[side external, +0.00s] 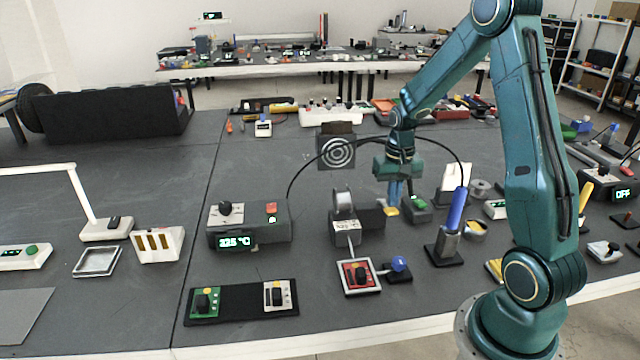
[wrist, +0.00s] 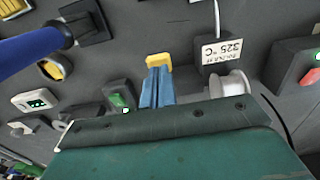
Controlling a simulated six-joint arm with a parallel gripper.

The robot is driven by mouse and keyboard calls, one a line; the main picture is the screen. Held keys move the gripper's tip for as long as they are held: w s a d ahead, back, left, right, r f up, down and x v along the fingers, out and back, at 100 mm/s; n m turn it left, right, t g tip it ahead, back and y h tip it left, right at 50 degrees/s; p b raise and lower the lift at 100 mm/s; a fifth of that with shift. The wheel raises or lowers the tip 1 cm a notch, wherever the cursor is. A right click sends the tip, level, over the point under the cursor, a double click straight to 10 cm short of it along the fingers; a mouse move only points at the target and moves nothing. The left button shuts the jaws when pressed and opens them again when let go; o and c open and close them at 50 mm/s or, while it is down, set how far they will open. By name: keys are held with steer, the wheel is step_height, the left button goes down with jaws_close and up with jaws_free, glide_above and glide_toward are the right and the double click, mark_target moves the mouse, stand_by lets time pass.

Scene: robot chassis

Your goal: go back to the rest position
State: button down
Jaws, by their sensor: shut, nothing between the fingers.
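My gripper (side external: 395,196) hangs from the teal arm over the middle of the dark table, pointing down. Its blue fingers are together, with nothing held between them. In the wrist view the shut fingertips (wrist: 157,72) are in front of a small yellow block (wrist: 159,61). That yellow block also shows in the side view (side external: 391,211), just under the fingertips. I cannot tell whether the fingertips touch it.
A cable arches around the gripper. The table's left middle (side external: 250,165) is clear.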

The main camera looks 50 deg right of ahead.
steer(key=a+r+n+t, duration=0.1)
steer(key=a+r+n, duration=0.1)
steer(key=a+r, duration=0.5)
steer(key=s+a+r+n+t, duration=0.4)
steer(key=s+a+r+n, duration=0.3)
steer(key=s+a+r, duration=0.6)
steer(key=shift+s+a+t, duration=0.3)
steer(key=shift+s+a, duration=0.55)
steer(key=shift+a, duration=0.3)
